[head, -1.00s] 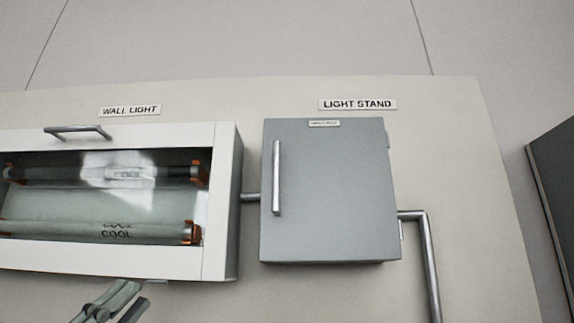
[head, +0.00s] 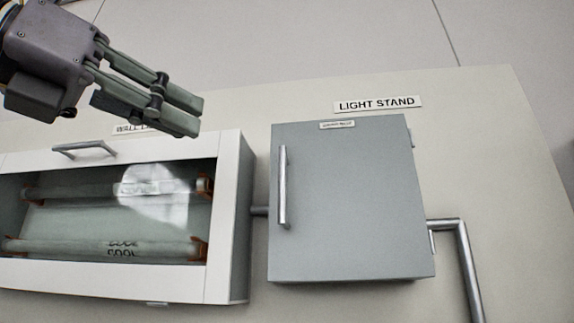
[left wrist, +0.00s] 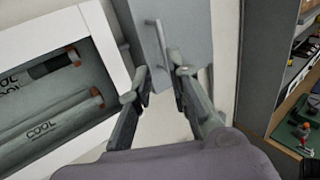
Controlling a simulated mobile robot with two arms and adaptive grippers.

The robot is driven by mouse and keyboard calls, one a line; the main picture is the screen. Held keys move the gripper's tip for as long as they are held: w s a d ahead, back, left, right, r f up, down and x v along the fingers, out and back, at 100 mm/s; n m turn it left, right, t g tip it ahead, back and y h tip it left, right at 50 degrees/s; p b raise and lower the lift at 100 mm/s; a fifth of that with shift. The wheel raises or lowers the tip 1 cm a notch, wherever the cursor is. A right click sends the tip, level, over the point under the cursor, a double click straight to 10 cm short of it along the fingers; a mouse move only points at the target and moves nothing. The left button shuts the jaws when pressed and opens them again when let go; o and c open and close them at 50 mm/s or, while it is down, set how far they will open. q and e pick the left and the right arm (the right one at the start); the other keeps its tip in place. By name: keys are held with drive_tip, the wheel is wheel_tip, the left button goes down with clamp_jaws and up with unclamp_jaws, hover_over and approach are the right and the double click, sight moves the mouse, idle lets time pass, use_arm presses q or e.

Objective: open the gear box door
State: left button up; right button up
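The grey gear box (head: 350,215) hangs on the wall panel below the "LIGHT STAND" label, its door shut flat. A vertical bar handle (head: 283,188) is on the door's left side. My left gripper (head: 195,117) is at the upper left, in front of the wall light's top edge, its fingers apart and empty. In the left wrist view, the open fingers point toward the gear box (left wrist: 192,30), and the handle (left wrist: 160,42) shows just beyond the tips, not touched. My right gripper is not in view.
The white-framed wall light (head: 228,225), with tubes behind glass, stands left of the gear box. A pipe (head: 463,262) runs down from the box's right side. Shelves with tools (left wrist: 295,115) show at the right in the left wrist view.

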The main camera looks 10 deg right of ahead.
sight(280, 164)
use_arm(q)
drive_tip(key=p+x, duration=0.5)
drive_tip(key=x, duration=1.1)
drive_tip(key=shift+r+p, duration=0.1)
drive_tip(key=shift+p, duration=0.25)
drive_tip(key=shift+w+d, duration=0.3)
drive_tip(key=shift+d, duration=0.25)
drive_tip(key=shift+a, duration=0.1)
drive_tip(key=shift+c, duration=0.5)
clamp_jaws()
